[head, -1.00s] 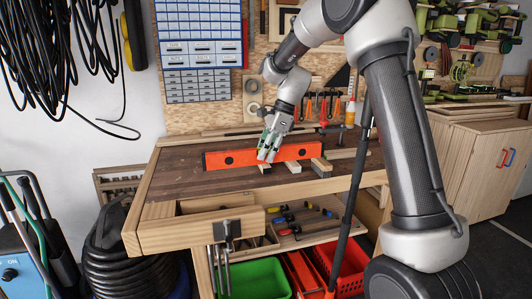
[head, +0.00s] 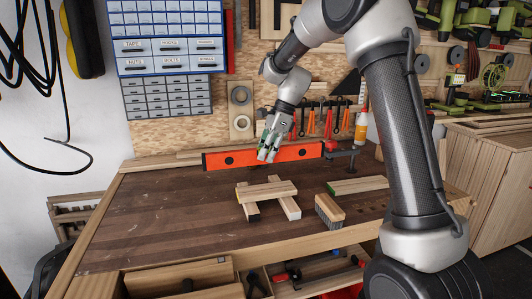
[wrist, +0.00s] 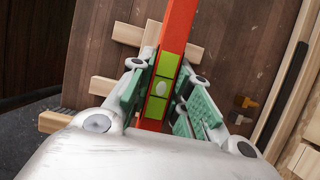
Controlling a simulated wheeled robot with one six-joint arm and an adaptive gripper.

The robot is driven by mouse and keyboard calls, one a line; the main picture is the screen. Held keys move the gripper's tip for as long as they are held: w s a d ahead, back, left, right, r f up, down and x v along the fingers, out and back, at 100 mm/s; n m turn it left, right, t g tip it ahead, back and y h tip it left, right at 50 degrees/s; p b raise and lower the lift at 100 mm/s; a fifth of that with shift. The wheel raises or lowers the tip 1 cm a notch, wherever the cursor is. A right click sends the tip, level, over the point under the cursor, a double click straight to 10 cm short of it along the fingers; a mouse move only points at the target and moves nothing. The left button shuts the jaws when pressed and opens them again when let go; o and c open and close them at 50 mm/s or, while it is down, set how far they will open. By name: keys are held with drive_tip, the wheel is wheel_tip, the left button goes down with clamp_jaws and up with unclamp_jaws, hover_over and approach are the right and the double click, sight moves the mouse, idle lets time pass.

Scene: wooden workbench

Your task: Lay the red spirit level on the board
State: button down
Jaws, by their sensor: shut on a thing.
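The red spirit level (head: 225,159) is long and straight, with dark round holes. My gripper (head: 267,155) is shut around its middle and holds it level, apparently above the bench behind the board. In the wrist view the level (wrist: 178,22) runs between the green-padded fingers of my gripper (wrist: 161,98), with its yellow-green vial part (wrist: 167,65) between them. The board is clear of the level in the head view.
Another wood piece with a green edge (head: 358,186) lies farther right. A dark clamp (head: 343,153) is at the back edge near the level's right end. The left of the workbench top (head: 150,215) is bare.

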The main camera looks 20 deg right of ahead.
drive_tip(key=shift+f, duration=2.45)
drive_tip(key=shift+f, duration=1.2)
drive_tip(key=shift+f, duration=0.2)
drive_tip(key=shift+f, duration=0.85)
drive_tip(key=shift+f, duration=0.25)
drive_tip(key=c, duration=1.2)
unclamp_jaws()
drive_tip(key=shift+c, duration=0.2)
